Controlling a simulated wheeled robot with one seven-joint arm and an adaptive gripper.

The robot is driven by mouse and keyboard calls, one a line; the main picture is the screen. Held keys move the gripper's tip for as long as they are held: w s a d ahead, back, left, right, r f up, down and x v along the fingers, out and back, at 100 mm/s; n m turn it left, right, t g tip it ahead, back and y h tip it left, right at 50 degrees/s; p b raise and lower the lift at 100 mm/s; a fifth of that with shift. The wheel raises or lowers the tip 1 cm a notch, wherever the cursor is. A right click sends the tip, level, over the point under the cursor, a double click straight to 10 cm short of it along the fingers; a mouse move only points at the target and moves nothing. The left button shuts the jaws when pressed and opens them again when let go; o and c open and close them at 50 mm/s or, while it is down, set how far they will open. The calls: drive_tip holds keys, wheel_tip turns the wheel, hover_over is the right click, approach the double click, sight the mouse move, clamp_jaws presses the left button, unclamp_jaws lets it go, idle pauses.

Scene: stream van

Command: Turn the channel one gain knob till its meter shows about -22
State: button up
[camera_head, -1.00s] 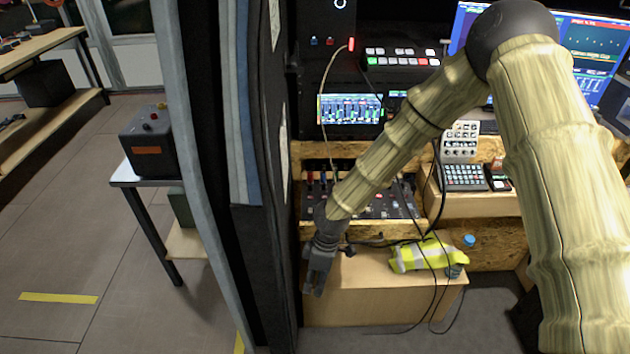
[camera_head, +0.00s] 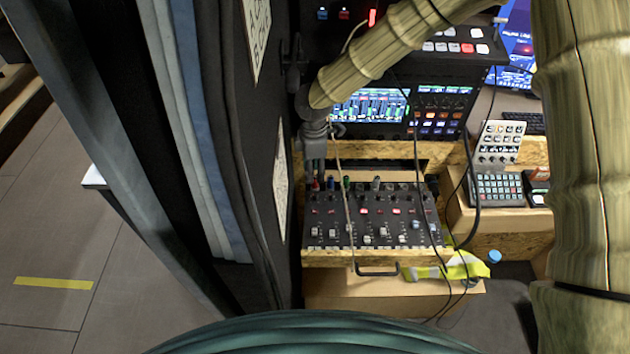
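The mixer (camera_head: 385,238) is a dark panel with rows of knobs and pale faders, lying in a wooden drawer. Several taller coloured knobs stand along its back edge, among them a green knob (camera_head: 346,182). The leftmost ones are small and partly covered by my fingers; I cannot tell which is channel one gain. My gripper (camera_head: 315,180) points down at the back left corner of the mixer, right by these knobs. Contact and finger opening cannot be made out. The meter screen (camera_head: 372,106) shows coloured bars behind the mixer; its numbers are too small to read.
A dark curtain wall (camera_head: 262,200) stands close on the left of my gripper. Black cables (camera_head: 421,180) hang across the mixer. A yellow vest (camera_head: 462,266) lies right of the drawer handle (camera_head: 377,271). A keypad (camera_head: 499,188) sits on the right.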

sight(315, 194)
drive_tip(key=f, duration=0.2)
drive_tip(key=f+p, duration=0.1)
drive_tip(key=f, duration=0.1)
drive_tip(key=f+p, duration=0.1)
drive_tip(key=f, duration=0.1)
drive_tip(key=shift+s+d+f, duration=0.1)
drive_tip(key=shift+s+d, duration=0.1)
drive_tip(key=shift+s, duration=0.1)
drive_tip(key=shift+s+f+p, duration=0.2)
drive_tip(key=shift+f+p, duration=0.1)
drive_tip(key=shift+f, duration=0.15)
drive_tip(key=shift+s+f+p, duration=0.2)
drive_tip(key=shift+f+p, duration=0.05)
drive_tip(key=shift+f, duration=0.2)
drive_tip(key=shift+w+f, duration=0.25)
drive_tip(key=shift+f, duration=0.75)
drive_tip(key=shift+s, duration=0.1)
drive_tip(key=shift+c, duration=1)
clamp_jaws()
